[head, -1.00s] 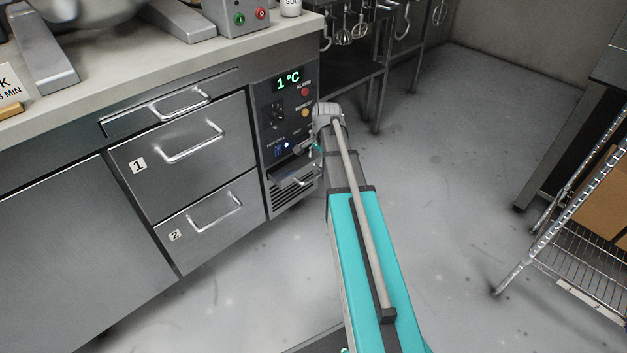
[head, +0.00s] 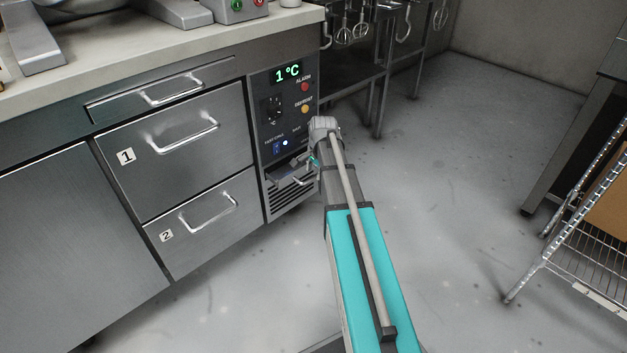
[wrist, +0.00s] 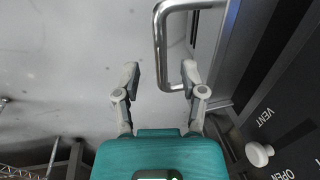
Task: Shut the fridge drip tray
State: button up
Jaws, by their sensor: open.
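The fridge drip tray is low on the fridge's right-hand panel, just above the vent slats. Its front (head: 290,181) carries a bar handle and is partly covered by my gripper; how far it stands out is hard to tell. In the wrist view a bright U-shaped metal handle (wrist: 159,45) reaches down between and just beyond my fingertips. My gripper (wrist: 160,76) is open, with its two grey fingers apart and nothing held. In the head view my gripper (head: 300,164) is small, close to the tray front and partly hidden by my arm.
Above the tray is a control panel with a 1 °C display (head: 287,73). Drawers 1 (head: 180,150) and 2 (head: 206,222) are shut at its left. A white knob (wrist: 259,153) is near my right finger. A wire rack (head: 575,265) stands at far right; the floor between is clear.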

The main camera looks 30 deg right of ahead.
jog(key=shift+w+f+b, duration=0.2)
jog(key=shift+f+b, duration=0.55)
jog(key=shift+f, duration=0.25)
jog(key=shift+a, duration=0.1)
grip_shut()
